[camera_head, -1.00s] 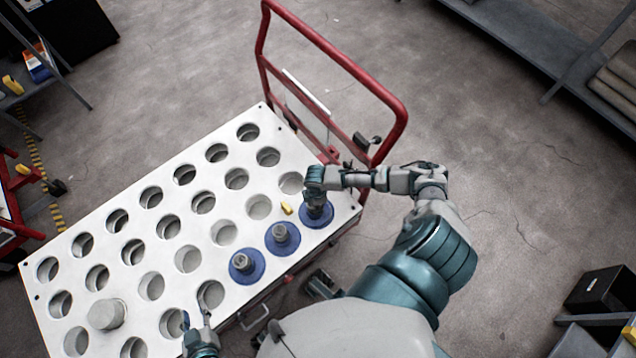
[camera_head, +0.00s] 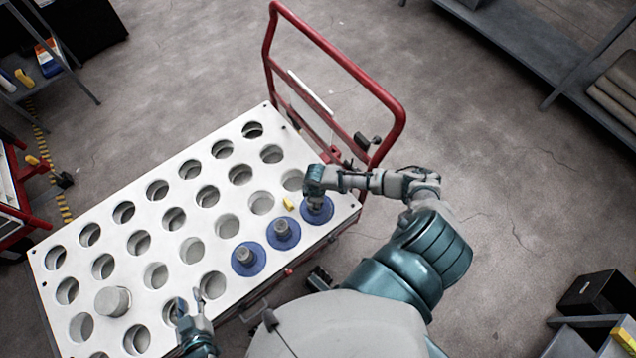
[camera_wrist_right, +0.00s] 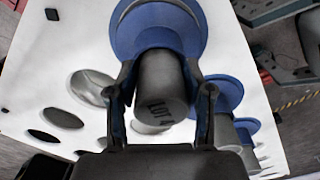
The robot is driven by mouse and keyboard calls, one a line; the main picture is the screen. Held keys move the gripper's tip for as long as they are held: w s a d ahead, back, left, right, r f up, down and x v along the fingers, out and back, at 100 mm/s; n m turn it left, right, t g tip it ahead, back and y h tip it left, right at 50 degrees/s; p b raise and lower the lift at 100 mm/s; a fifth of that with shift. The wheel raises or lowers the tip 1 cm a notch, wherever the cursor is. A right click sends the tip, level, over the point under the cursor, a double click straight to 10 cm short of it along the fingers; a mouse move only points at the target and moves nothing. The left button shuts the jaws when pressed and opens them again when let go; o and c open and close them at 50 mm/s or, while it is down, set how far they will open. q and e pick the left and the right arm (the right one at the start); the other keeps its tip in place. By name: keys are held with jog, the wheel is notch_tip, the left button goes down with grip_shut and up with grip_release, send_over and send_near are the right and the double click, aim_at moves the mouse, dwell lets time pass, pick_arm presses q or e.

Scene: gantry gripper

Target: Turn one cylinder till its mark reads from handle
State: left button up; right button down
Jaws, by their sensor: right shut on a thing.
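Three blue-flanged cylinders with grey knobs stand in a row of holes in the white cart top (camera_head: 75,240). The one nearest the red handle (camera_head: 385,90) is the gripped cylinder (camera_head: 317,212); the others are the middle cylinder (camera_head: 283,233) and the left cylinder (camera_head: 248,258). My right gripper (camera_head: 316,192) is over the gripped cylinder. In the right wrist view my right gripper (camera_wrist_right: 160,100) has a finger on each side of its grey knob (camera_wrist_right: 162,85), shut on it. Dark lettering like "LOT" shows on the knob's end. My left gripper (camera_head: 188,308) has its fingers apart, empty, over the cart's near edge.
The cart top has several empty holes. A pale grey cylinder (camera_head: 112,301) stands in a hole at the left. A small yellow object (camera_head: 289,203) lies by the cylinders. Shelves stand at the upper right, with open floor around the cart.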

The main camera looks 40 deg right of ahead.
jog(key=shift+d, duration=0.1)
jog(key=shift+m+p, duration=0.5)
jog(key=shift+p, duration=0.1)
jog(key=shift+a+m+p, duration=0.2)
jog(key=shift+m+p, duration=0.55)
jog(key=shift+m, duration=0.15)
jog(key=shift+d, duration=0.15)
jog(key=shift+r+m+p, duration=0.1)
jog(key=shift+m+p, duration=1.1)
jog(key=shift+m, duration=0.2)
